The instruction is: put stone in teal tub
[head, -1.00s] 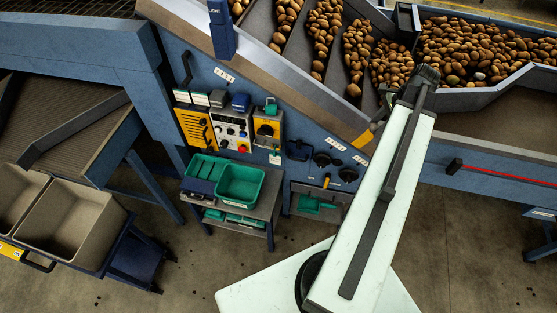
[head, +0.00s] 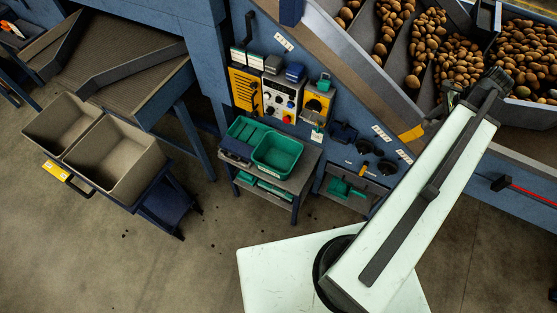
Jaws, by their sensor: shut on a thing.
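The teal tub (head: 278,172) stands on the right of a small grey bench below the control panel, in the middle of the head view. It looks open and empty, with a pale label on the bench edge below it. My pale arm reaches from the lower middle to the upper right, toward the potatoes, and its dark far joint lies over the machine's edge. My gripper is not clearly visible; it seems hidden beyond the arm. I cannot make out the stone. The tub is well to the left of the arm's far end.
A shallower green tray (head: 247,132) adjoins the tub. Potatoes (head: 461,62) lie in the sloping lanes at upper right. The control panel (head: 281,95) rises behind the bench. Two beige bins (head: 115,160) stand at left. The floor (head: 190,260) at lower left is clear.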

